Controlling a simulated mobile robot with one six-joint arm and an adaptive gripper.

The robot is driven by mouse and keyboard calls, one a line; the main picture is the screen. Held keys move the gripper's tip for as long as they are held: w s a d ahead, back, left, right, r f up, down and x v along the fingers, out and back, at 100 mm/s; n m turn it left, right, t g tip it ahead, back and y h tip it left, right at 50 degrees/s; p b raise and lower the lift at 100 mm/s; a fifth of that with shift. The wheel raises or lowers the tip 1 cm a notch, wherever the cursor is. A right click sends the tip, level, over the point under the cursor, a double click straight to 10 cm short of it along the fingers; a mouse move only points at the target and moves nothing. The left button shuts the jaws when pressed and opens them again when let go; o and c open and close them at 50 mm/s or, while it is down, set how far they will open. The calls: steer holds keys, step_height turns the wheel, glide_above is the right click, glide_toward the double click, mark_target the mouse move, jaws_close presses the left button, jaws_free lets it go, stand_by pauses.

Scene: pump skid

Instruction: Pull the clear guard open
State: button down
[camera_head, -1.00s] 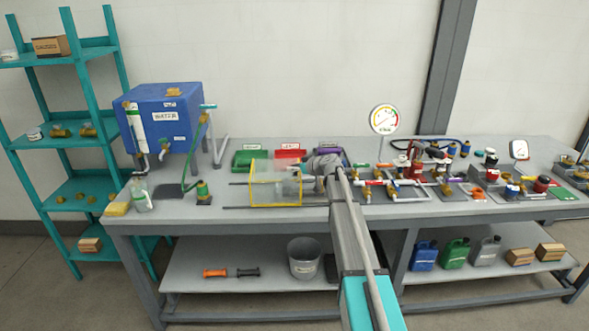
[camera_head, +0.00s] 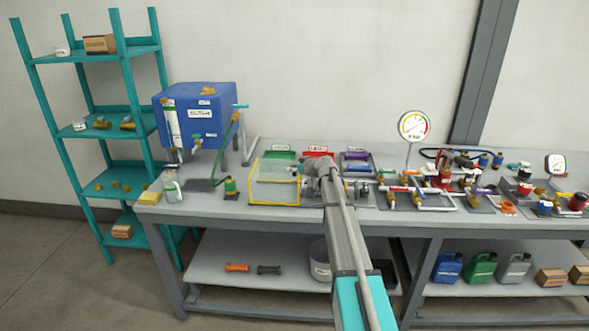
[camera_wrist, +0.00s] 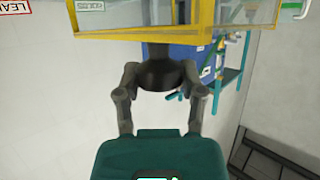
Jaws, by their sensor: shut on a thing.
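The clear guard (camera_head: 273,184) is a see-through box with yellow edges on the bench, left of my gripper. In the wrist view, its yellow frame (camera_wrist: 150,38) and clear panels fill the top. A dark round knob (camera_wrist: 162,72) sticks out from the frame toward my gripper. My gripper (camera_wrist: 160,82) is shut on this knob, one finger on each side. In the head view, my gripper (camera_head: 316,172) is at the guard's right end, and my arm hides the knob and part of what lies behind.
A blue water tank (camera_head: 200,115) and a small bottle (camera_head: 172,186) stand left of the guard. Green, red and purple bins sit behind it. Pipes and valves (camera_head: 440,185) crowd the bench to the right. A pressure gauge (camera_head: 414,126) stands behind them.

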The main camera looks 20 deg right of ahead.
steer(key=shift+s+d, duration=0.1)
steer(key=shift+d, duration=0.1)
steer(key=shift+c, duration=1)
jaws_free()
steer(key=shift+d, duration=0.15)
steer(key=shift+s, duration=0.1)
